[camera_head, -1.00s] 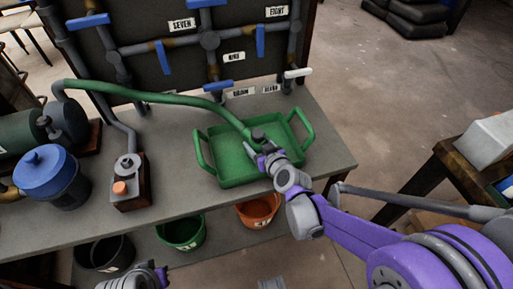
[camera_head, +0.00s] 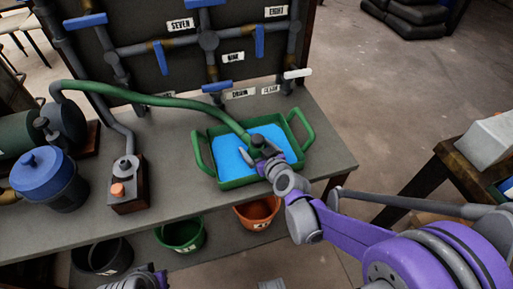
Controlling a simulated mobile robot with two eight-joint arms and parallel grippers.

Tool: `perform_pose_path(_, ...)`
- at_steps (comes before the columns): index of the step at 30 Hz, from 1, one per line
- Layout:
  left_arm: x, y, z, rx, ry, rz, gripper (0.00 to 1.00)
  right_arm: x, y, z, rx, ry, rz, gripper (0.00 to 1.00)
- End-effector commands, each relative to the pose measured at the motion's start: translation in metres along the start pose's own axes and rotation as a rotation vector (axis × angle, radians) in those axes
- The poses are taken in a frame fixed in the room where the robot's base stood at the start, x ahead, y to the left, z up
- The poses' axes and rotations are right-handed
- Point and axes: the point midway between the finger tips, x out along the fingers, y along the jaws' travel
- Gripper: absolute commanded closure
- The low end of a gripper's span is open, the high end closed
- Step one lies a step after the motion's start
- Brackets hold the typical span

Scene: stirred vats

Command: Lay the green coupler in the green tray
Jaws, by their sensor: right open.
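The green tray (camera_head: 234,184) stands on the grey bench and holds bright blue liquid. A green hose (camera_head: 170,101) arches over the bench and its end runs down into the tray. The green coupler at the hose end (camera_head: 245,137) is small and partly hidden by my right gripper. My right gripper (camera_head: 259,150) is open over the tray's middle, right by the dark fitting at the hose end. I cannot tell whether they touch. Part of my left arm's end (camera_head: 150,277) shows at the bottom edge; its jaws are not clear.
A pump block with an orange knob (camera_head: 118,190) and a blue-lidded vat (camera_head: 45,178) stand to the left. Pipes with blue valve handles (camera_head: 162,57) rise behind. Green (camera_head: 182,236) and orange (camera_head: 257,212) buckets sit below the bench front. Bench space left of the tray is clear.

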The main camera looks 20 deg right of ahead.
Motion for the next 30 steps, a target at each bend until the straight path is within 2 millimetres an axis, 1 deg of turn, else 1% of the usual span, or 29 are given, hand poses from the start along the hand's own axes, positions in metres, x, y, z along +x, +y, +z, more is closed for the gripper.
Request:
perform_pose_path(1,-0.003,0.000,-0.001,0.000,0.001,0.000,1.00,-0.003,0.000,-0.004,0.000,0.000,0.000,0.05)
perform_pose_path(5,-0.010,0.000,-0.003,0.000,0.003,0.000,1.00,-0.024,0.000,-0.004,0.001,0.001,0.001,0.05)
perform_pose_path(12,-0.028,0.000,-0.009,0.000,0.010,0.000,1.00,-0.077,0.000,-0.005,0.001,0.001,0.001,0.05)
perform_pose_path(15,-0.034,0.000,-0.011,0.000,0.012,0.000,1.00,-0.096,0.000,-0.004,0.000,0.001,0.002,0.05)
perform_pose_path(18,-0.038,0.000,-0.012,0.000,0.014,0.000,1.00,-0.109,0.001,-0.004,0.001,0.001,0.002,0.05)
perform_pose_path(22,-0.041,0.000,-0.013,0.000,0.015,0.000,1.00,-0.119,-0.001,-0.002,0.000,-0.003,-0.003,0.05)
perform_pose_path(26,-0.041,0.000,-0.013,0.000,0.015,0.000,1.00,-0.131,-0.013,0.004,0.006,-0.063,-0.043,0.05)
perform_pose_path(29,-0.041,0.000,-0.013,0.000,0.015,0.000,1.00,-0.149,-0.030,0.018,0.022,-0.180,-0.091,0.05)
perform_pose_path(30,-0.041,0.000,-0.013,0.000,0.015,0.000,1.00,-0.159,-0.036,0.026,0.029,-0.243,-0.103,0.05)
